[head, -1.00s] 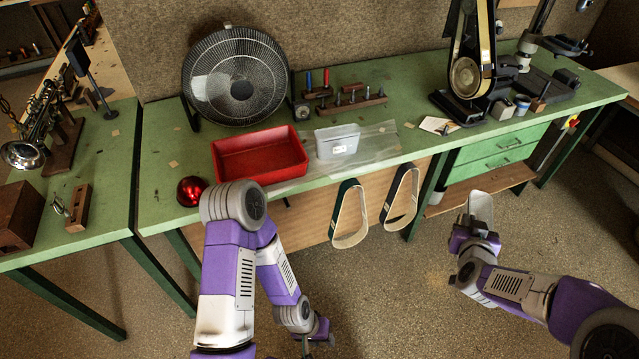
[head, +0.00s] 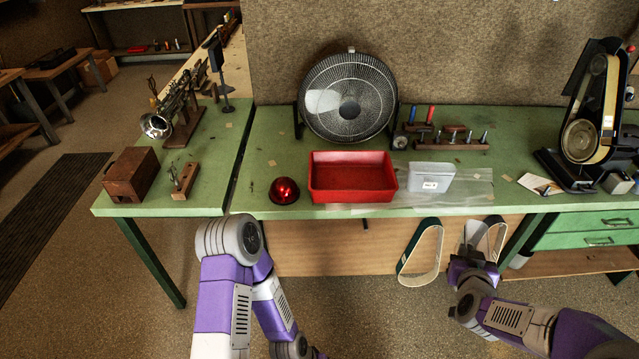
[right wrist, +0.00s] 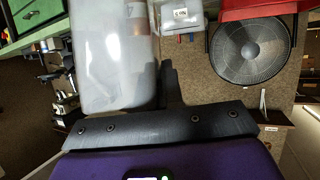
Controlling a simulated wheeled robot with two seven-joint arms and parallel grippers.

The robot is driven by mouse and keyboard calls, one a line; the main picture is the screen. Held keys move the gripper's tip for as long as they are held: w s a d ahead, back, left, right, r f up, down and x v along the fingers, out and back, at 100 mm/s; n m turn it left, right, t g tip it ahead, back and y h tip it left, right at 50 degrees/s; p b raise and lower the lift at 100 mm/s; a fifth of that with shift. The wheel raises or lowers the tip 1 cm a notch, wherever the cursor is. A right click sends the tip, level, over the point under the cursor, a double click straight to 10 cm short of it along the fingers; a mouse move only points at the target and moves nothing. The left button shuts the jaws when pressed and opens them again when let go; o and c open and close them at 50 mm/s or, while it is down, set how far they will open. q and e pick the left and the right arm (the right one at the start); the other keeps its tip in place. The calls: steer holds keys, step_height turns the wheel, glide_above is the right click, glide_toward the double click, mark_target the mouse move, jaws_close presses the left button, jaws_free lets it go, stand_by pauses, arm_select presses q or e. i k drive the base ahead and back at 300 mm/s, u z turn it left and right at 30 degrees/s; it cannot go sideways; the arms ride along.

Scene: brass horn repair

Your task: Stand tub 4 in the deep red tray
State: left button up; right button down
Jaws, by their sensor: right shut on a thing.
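The deep red tray (head: 352,197) sits empty on the green bench near its front edge; its edge also shows at the top of the right wrist view (right wrist: 258,10).
A red dome (head: 284,191) sits left of the tray. A black fan (head: 349,97) stands behind it. A clear sheet (head: 470,188) lies under the labelled tub. Belts (head: 421,252) hang from the bench front near the held tub. A belt sander (head: 590,110) stands at right.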

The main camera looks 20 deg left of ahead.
mark_target(342, 176)
steer(key=u, duration=1.1)
steer(key=i, duration=1.5)
